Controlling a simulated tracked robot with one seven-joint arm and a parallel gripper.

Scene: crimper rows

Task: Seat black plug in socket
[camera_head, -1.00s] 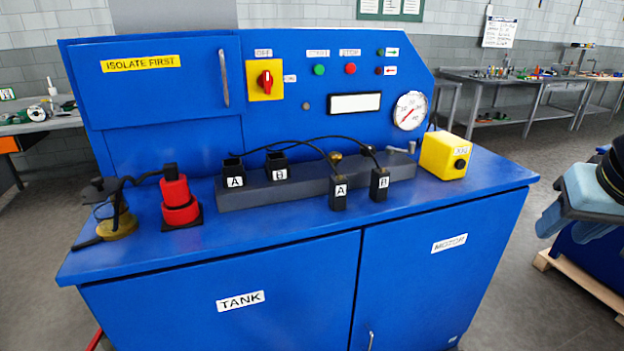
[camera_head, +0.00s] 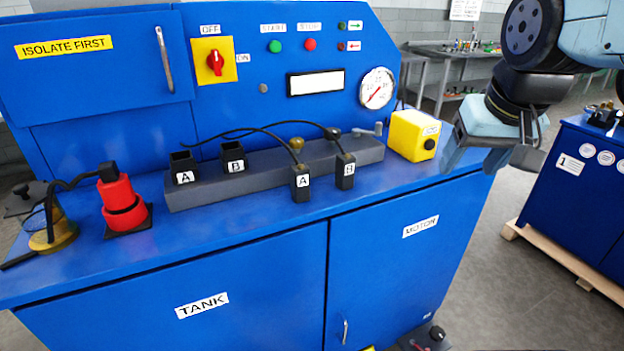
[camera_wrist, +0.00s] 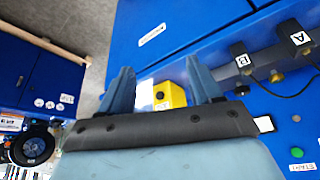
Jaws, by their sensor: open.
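Two black plugs with white labels stand at the front of a grey block (camera_head: 250,183): plug A (camera_head: 300,183) and plug B (camera_head: 345,171), each with a black cable. They also show in the wrist view as A (camera_wrist: 296,36) and B (camera_wrist: 240,56). Two black open-topped sockets are on the block's left part: socket A (camera_head: 184,167) and socket B (camera_head: 233,156). The cables arch from near the sockets to the plugs. My gripper (camera_head: 487,158) is open and empty, above the bench's right end, right of the plugs and apart from them.
A yellow box (camera_head: 413,135) with a black knob stands between the plugs and my gripper. A red cylinder (camera_head: 121,202) and a brass-based item (camera_head: 55,232) stand at the left. The blue panel (camera_head: 270,95) with gauge (camera_head: 377,88) rises behind.

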